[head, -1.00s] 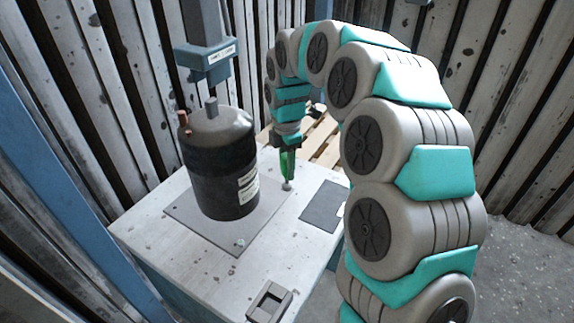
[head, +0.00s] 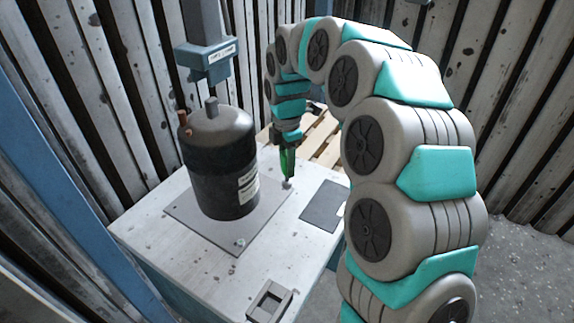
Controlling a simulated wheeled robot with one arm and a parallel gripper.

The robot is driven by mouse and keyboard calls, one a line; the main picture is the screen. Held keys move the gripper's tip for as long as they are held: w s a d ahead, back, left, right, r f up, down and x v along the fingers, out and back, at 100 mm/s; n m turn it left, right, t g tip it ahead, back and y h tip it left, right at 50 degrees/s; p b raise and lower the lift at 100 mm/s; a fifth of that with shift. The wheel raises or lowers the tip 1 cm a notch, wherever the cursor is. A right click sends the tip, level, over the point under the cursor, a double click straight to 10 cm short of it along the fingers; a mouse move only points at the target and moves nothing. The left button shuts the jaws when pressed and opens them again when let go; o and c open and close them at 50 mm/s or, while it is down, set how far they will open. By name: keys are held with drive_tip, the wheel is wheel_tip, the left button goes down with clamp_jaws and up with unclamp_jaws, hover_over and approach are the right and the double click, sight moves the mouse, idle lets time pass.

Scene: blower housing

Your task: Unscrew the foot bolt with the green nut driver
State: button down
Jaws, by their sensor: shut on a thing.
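My gripper (head: 287,150) is shut on the green nut driver (head: 287,162) and holds it upright, pointing down. The driver's lower end is at a small grey bolt-like piece (head: 287,184) at the right corner of the base plate (head: 238,241). I cannot tell whether the tip is seated on it. The black cylindrical housing (head: 224,165) stands on the plate, left of the driver. Another small bolt (head: 241,243) shows at the plate's front corner.
A dark square pad (head: 322,207) lies on the table (head: 190,262) right of the plate. A grey holder (head: 269,301) sits at the front edge. A blue-grey overhead fixture (head: 205,62) hangs behind the housing. A wooden pallet (head: 322,140) is behind the table.

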drive_tip(key=shift+r, duration=1.15)
drive_tip(key=shift+r, duration=0.1)
drive_tip(key=shift+r, duration=2.4)
